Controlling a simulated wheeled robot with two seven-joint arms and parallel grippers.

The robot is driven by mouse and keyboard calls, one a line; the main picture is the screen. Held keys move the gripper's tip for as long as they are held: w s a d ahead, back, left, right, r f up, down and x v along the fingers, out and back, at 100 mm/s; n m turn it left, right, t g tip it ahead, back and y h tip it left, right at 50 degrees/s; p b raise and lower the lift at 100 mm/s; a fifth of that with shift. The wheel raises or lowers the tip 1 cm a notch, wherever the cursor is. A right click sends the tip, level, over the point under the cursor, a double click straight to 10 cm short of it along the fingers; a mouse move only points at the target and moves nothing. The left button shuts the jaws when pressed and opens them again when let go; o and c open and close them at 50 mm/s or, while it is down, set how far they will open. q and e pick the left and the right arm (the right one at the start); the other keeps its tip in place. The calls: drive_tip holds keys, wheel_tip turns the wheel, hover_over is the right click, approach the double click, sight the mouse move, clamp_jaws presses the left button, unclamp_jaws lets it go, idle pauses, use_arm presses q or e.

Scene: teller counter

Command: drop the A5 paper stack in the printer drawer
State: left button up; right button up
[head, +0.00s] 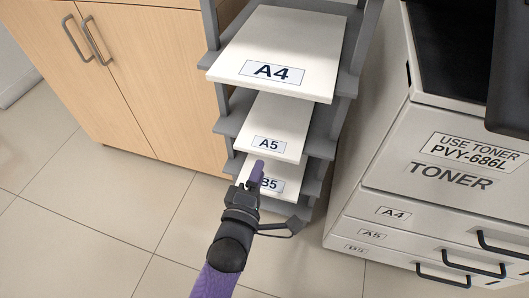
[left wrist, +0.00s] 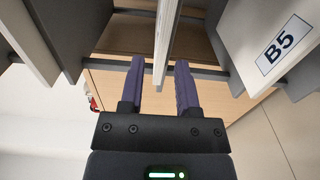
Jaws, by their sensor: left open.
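The white A5 paper stack (head: 277,125) lies on the middle shelf of a grey rack, its A5 label facing front. My left gripper (head: 257,170) is at its front edge, with purple fingers open. In the left wrist view the fingers (left wrist: 160,85) stand on either side of a thin pale edge (left wrist: 165,45), which looks like the A5 stack seen edge-on. I cannot tell whether they touch it. The printer (head: 425,150) stands at the right. Its A5 drawer (head: 412,246) looks shut, between the A4 and B5 drawers. My right gripper is not in view.
The A4 stack (head: 285,50) overhangs on the shelf above. The B5 stack (head: 283,183) is below, partly hidden by my gripper; it also shows in the left wrist view (left wrist: 262,25). A wooden cabinet (head: 150,80) stands left of the rack. The tiled floor (head: 100,225) in front is clear.

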sight(265, 154)
use_arm(q)
drive_tip(key=b+x, duration=0.1)
drive_tip(key=x, duration=0.3)
drive_tip(key=shift+w+f+b, duration=0.2)
drive_tip(key=shift+b, duration=0.1)
drive_tip(key=shift+w+d+r, duration=0.15)
drive_tip(key=shift+w+d, duration=0.1)
drive_tip(key=shift+w, duration=0.25)
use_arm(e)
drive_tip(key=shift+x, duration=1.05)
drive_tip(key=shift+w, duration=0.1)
use_arm(q)
clamp_jaws()
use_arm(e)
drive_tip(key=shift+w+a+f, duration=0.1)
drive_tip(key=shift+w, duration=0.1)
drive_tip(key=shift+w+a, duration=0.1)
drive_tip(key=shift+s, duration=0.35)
